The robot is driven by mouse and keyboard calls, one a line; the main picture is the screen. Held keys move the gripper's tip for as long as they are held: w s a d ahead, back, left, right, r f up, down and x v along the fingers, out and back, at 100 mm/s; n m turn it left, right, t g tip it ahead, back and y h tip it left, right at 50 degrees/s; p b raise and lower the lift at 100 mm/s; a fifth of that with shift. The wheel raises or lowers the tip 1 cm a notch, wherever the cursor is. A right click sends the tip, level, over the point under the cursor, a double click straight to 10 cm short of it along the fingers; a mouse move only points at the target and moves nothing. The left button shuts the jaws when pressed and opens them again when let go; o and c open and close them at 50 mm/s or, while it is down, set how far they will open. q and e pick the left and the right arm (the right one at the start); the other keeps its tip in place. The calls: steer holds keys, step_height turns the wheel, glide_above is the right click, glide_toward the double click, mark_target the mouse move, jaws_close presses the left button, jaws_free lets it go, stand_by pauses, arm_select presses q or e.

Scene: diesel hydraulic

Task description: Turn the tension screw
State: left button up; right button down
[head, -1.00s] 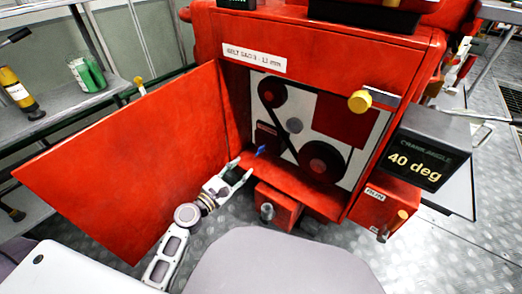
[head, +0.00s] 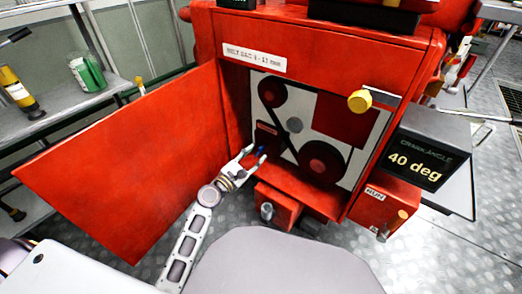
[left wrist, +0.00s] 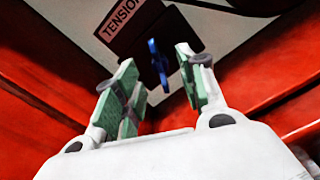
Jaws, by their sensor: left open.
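The tension screw shows as a small blue handle (left wrist: 159,64) on a dark block labelled TENSION (left wrist: 135,25) in the left wrist view. In the head view the blue screw (head: 261,149) is at the lower left of the belt panel (head: 295,125). My left gripper (left wrist: 165,80) is open, its green-padded fingers pointing at the panel. The blue handle appears between the fingertips; I cannot tell whether they touch it. In the head view the left gripper (head: 257,157) is just below the screw. My right gripper is not in view.
The red door (head: 120,160) stands open at the left of the cabinet. A yellow knob (head: 360,101) is at the upper right of the opening. A display reading 40 deg (head: 425,155) stands at the right. Small red boxes (head: 276,204) sit below.

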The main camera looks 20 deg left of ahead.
mark_target(258, 152)
arm_select(q)
steer(key=shift+x, duration=1.5)
steer(key=shift+b+x, duration=0.3)
steer(key=shift+x, duration=0.6)
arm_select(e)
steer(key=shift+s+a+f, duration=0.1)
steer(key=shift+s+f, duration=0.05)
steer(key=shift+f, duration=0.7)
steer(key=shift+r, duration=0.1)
arm_select(q)
jaws_close()
